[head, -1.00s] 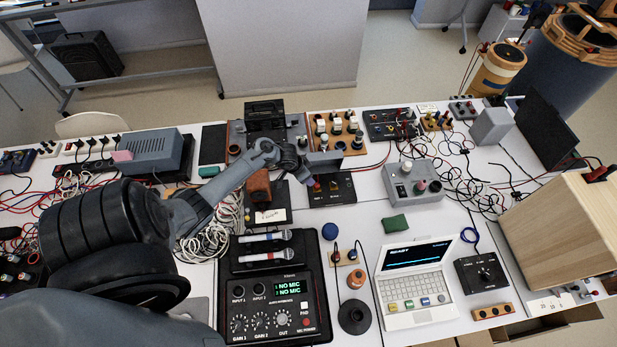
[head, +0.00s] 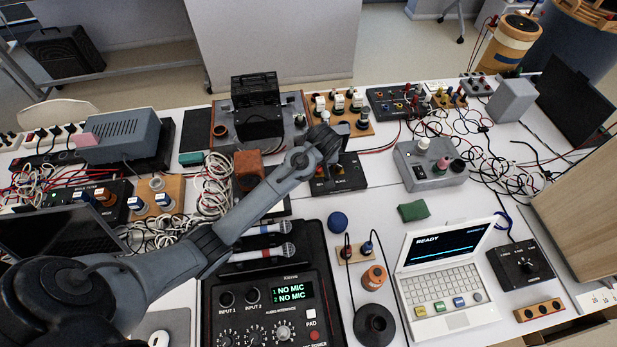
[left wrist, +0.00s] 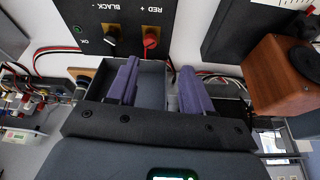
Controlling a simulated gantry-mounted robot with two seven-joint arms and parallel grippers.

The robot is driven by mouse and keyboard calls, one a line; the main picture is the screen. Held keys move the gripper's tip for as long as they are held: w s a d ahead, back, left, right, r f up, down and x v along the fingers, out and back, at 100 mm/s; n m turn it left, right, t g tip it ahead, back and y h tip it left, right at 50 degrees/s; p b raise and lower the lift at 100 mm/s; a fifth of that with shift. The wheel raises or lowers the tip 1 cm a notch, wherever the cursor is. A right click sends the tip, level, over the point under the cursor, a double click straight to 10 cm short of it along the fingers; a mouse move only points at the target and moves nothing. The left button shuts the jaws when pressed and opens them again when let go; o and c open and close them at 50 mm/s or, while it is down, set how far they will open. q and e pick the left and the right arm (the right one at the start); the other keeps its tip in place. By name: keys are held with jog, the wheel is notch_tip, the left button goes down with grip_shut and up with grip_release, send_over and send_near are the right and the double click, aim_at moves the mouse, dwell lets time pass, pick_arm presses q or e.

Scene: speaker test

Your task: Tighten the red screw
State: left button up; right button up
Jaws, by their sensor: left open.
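The red screw (left wrist: 150,40) is a red knob with a dark slot or pointer, under the label "RED +" on a black terminal box (left wrist: 90,15). A black screw (left wrist: 110,36) sits to its left under "BLACK -". In the head view the terminal box (head: 352,172) stands mid-table, partly hidden by my left arm. My left gripper (left wrist: 160,66) is open and empty, its two purple-grey fingers pointing toward the panel. The red screw lies just beyond the fingertips, roughly between them in the picture; contact is not visible. My right gripper is not in view.
A brown wooden box (head: 248,163) stands left of the terminal box. A grey device with knobs (head: 432,165) is to its right. In front are an audio interface (head: 265,290), a laptop (head: 440,270) and a green cloth (head: 413,211). Loose cables lie on both sides.

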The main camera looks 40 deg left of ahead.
aim_at(319, 168)
pick_arm(q)
jog(key=shift+t, duration=0.3)
jog(key=b+x, duration=0.1)
jog(key=x, duration=0.2)
jog(key=b+x, duration=0.1)
jog(key=x, duration=0.3)
jog(key=w+b+x, duration=0.1)
jog(key=x, duration=0.2)
jog(key=shift+w+f, duration=0.25)
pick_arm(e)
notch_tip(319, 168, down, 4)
pick_arm(q)
jog(key=shift+c, duration=0.3)
grip_shut()
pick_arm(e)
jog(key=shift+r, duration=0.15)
